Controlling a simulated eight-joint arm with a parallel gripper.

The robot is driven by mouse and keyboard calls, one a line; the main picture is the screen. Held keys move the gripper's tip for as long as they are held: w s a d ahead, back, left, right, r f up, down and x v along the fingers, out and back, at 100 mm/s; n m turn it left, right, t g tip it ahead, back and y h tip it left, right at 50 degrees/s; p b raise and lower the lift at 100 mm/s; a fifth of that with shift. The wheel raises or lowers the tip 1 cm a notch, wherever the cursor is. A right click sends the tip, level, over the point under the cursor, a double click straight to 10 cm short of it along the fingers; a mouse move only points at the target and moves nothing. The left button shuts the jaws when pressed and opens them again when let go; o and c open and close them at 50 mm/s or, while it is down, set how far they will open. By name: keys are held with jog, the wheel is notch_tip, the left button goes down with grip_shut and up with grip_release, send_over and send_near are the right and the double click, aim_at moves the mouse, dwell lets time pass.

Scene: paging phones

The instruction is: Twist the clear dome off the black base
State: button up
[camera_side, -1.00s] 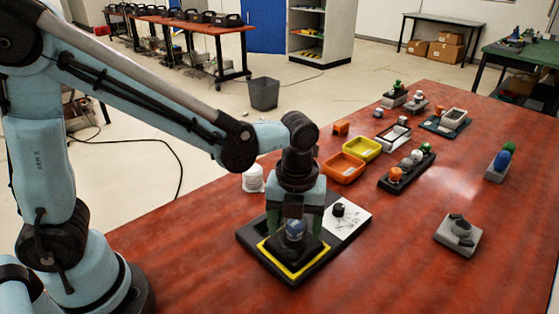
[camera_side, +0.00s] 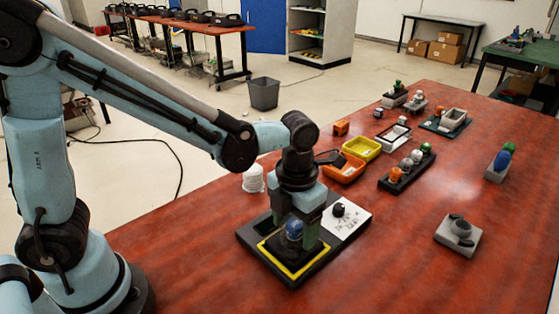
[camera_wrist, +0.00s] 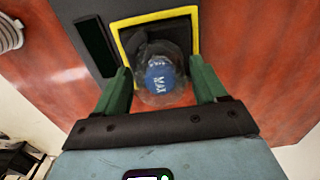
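The clear dome (camera_wrist: 148,92) stands upright over a blue lettered piece (camera_wrist: 160,76) in the wrist view. In the side view the blue piece (camera_side: 294,229) shows between my fingers. The black base (camera_wrist: 186,36) is a square inside a yellow border (camera_wrist: 128,42). My gripper (camera_wrist: 162,84) points down over it, with green fingers on opposite sides of the dome, appearing shut on it. In the side view my gripper (camera_side: 296,226) is low over the yellow-bordered square (camera_side: 290,270). Whether the dome is still seated on the base cannot be told.
The dark board (camera_side: 248,238) carries a white panel with a black knob (camera_side: 338,210). Orange (camera_side: 350,172) and yellow (camera_side: 362,148) bins stand behind. A white ribbed object (camera_side: 252,182) stands left. Racks of coloured knobs (camera_side: 400,176) lie right.

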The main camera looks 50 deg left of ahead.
jog(key=c, duration=0.5)
jog(key=shift+n, duration=1.2)
jog(key=shift+c, duration=0.2)
jog(key=shift+n, duration=1.2)
jog(key=shift+n, duration=1.2)
jog(key=shift+n, duration=1.2)
